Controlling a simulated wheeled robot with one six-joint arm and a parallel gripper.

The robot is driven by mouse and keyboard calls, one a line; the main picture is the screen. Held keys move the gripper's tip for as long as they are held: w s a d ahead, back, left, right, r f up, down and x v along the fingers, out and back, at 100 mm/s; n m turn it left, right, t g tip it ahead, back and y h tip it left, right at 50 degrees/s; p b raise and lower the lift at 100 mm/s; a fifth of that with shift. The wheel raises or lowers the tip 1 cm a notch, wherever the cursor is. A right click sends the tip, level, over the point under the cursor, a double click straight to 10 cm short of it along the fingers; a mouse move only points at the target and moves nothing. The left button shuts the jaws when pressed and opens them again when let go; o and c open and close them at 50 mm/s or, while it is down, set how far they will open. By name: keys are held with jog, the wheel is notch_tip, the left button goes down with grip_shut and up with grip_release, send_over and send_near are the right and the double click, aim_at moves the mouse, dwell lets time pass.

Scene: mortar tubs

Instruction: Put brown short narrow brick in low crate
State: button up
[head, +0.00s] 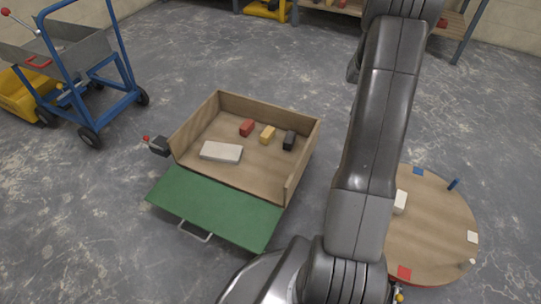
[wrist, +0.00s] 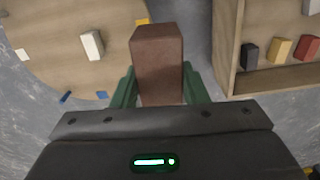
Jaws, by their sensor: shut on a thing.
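The brown short narrow brick (wrist: 158,62) is in my gripper (wrist: 160,85), between its two green fingers in the wrist view. The gripper is shut on it and holds it above the floor. The low crate (head: 304,160) is a wooden box with its green front flap (head: 215,208) folded down, left of my arm in the head view. Its edge also shows at the right of the wrist view (wrist: 226,50). The brick appears between the crate and the round table there. The head view does not show my gripper or the brick.
In the crate are a grey slab (head: 221,152) and red (head: 247,128), yellow (head: 267,134) and black (head: 289,140) bricks; bare floor lies between them. A round table (head: 440,235) with a white brick (head: 400,202) stands right. A blue trolley (head: 112,85) stands left.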

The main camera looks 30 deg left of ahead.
jog(key=s+a+f+b, duration=0.1)
jog(key=s+a+f, duration=0.2)
jog(key=a+f, duration=0.7)
jog(key=s+a+f+b, duration=0.25)
jog(key=a+f, duration=0.45)
jog(key=a, duration=0.4)
jog(key=s+a+f+b, duration=0.1)
jog(key=s+a+f, duration=0.3)
jog(key=a+f, duration=0.6)
jog(key=shift+n, duration=0.4)
jog(key=f+b, duration=0.2)
jog(key=f, duration=0.1)
jog(key=f+b, duration=0.2)
jog(key=f, duration=0.1)
jog(key=a+f+b, duration=0.1)
jog(key=f, duration=0.2)
jog(key=shift+w+b, duration=0.3)
jog(key=shift+b, duration=0.1)
jog(key=shift+d+f+b, duration=0.1)
jog(key=shift+f+b, duration=0.2)
jog(key=shift+f, duration=0.25)
jog(key=o, duration=1.4)
jog(key=shift+c, duration=0.2)
notch_tip(320, 180, up, 14)
jog(key=p, duration=0.5)
jog(key=shift+f, duration=0.1)
